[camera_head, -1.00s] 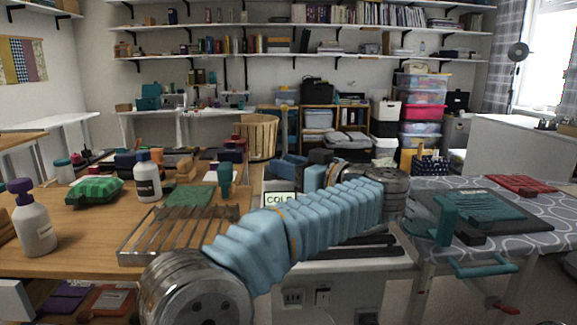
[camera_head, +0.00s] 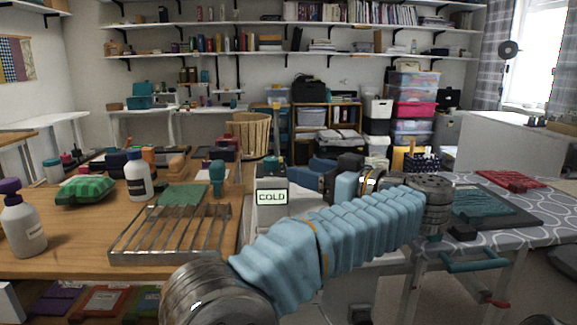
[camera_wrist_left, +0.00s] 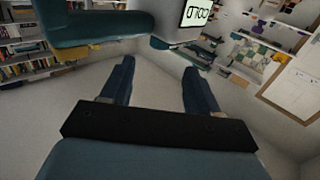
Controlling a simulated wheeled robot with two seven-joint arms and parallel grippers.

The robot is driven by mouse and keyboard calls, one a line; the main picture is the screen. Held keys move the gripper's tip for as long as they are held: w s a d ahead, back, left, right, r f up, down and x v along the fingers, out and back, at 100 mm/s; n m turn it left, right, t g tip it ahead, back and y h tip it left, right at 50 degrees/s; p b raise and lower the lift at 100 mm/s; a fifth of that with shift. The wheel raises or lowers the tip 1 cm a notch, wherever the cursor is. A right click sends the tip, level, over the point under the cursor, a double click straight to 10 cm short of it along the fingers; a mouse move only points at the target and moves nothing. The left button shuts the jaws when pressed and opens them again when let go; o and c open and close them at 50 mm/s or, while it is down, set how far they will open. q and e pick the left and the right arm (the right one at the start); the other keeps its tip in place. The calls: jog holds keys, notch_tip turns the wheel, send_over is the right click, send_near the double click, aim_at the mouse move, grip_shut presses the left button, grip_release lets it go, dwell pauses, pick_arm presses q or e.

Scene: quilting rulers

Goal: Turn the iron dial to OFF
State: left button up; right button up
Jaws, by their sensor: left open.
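A white housing with a sign reading COLD (camera_head: 272,197) stands at the right end of the wooden table in the head view. The same COLD sign (camera_wrist_left: 198,12) shows upside down at the top of the left wrist view, beside a large teal body (camera_wrist_left: 85,28). I cannot tell whether that body is the iron, and no dial can be made out. My left gripper (camera_head: 300,172) is just right of and behind the sign in the head view. In the left wrist view its fingers (camera_wrist_left: 158,72) are apart with nothing between them. My right gripper is not in view.
A metal slotted rack (camera_head: 170,245), a white bottle (camera_head: 138,178) and a green bundle (camera_head: 85,190) are on the wooden table. A dark mat (camera_head: 510,208) lies on the patterned board at the right, partly behind my left arm. A red item (camera_head: 508,180) lies farther back.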

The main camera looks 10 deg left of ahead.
pick_arm(q)
jog(key=v, duration=0.6)
